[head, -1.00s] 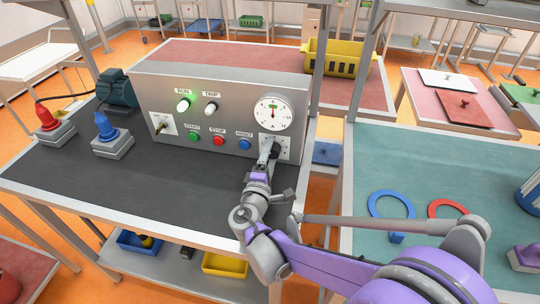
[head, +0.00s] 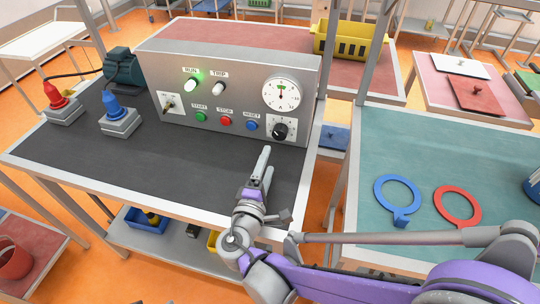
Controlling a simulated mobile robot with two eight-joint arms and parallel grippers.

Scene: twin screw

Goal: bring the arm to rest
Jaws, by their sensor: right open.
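My right gripper (head: 264,165) is open and empty above the dark bench top (head: 190,165). It is apart from the grey control panel (head: 225,85), in front of and below its black rotary knob (head: 280,130). The knob is now uncovered. The green RUN lamp (head: 190,87) is lit, and the TRIP lamp (head: 218,89) looks white and unlit. The needle of the round gauge (head: 281,95) points about straight up. My left gripper does not show.
A red-topped switch (head: 62,105) and a blue-topped switch (head: 117,117) stand at the bench's left, near a dark green motor (head: 124,70). To the right, a teal table (head: 440,145) holds a blue ring (head: 397,195) and a red ring (head: 457,205). A metal post (head: 345,110) stands between the tables.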

